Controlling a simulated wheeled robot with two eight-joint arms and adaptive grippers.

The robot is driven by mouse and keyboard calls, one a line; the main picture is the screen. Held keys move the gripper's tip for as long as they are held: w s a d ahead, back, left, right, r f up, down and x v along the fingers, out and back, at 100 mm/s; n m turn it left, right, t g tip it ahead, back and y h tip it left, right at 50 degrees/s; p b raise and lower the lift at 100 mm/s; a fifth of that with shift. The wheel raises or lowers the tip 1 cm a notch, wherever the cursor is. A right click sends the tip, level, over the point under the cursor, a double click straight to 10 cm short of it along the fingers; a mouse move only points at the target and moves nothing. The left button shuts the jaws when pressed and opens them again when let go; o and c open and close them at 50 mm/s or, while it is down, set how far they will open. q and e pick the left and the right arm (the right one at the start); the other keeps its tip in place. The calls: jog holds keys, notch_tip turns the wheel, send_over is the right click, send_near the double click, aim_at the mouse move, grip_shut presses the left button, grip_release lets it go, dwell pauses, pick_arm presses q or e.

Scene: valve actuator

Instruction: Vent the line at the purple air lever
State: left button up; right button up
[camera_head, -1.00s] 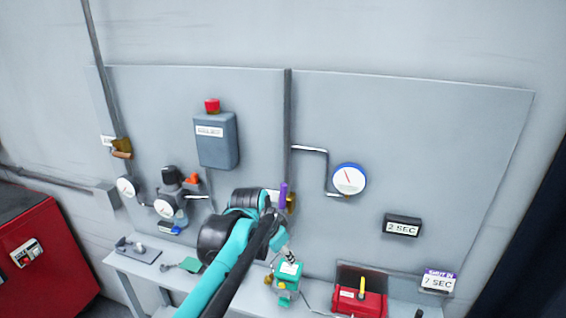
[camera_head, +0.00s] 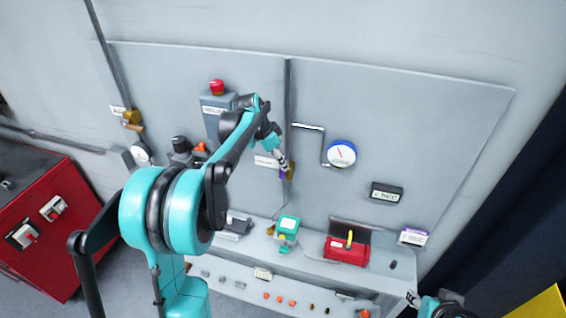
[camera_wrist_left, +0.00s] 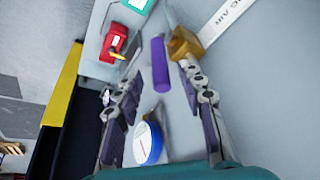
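The purple air lever (camera_wrist_left: 160,68) stands out from its brass valve (camera_wrist_left: 184,45) in the left wrist view. My left gripper (camera_wrist_left: 161,80) is open, with one finger on each side of the lever and a visible gap to both. In the head view my left gripper (camera_head: 283,163) is at the brass valve (camera_head: 289,172) beside the vertical pipe and hides most of the lever. My right arm shows only as a piece in the bottom right corner of the head view; its finger state cannot be made out.
A blue-rimmed gauge (camera_head: 342,154) is right of the valve; it also shows low in the wrist view (camera_wrist_left: 148,143). A grey box with a red button (camera_head: 217,88) is up left. A teal device (camera_head: 288,227) and red box (camera_head: 346,250) stand on the bench below.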

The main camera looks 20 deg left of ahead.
aim_at(283, 176)
pick_arm(q)
jog(key=shift+p+x, duration=0.3)
jog(key=shift+x, duration=1.6)
grip_shut()
jog(key=shift+d, duration=0.1)
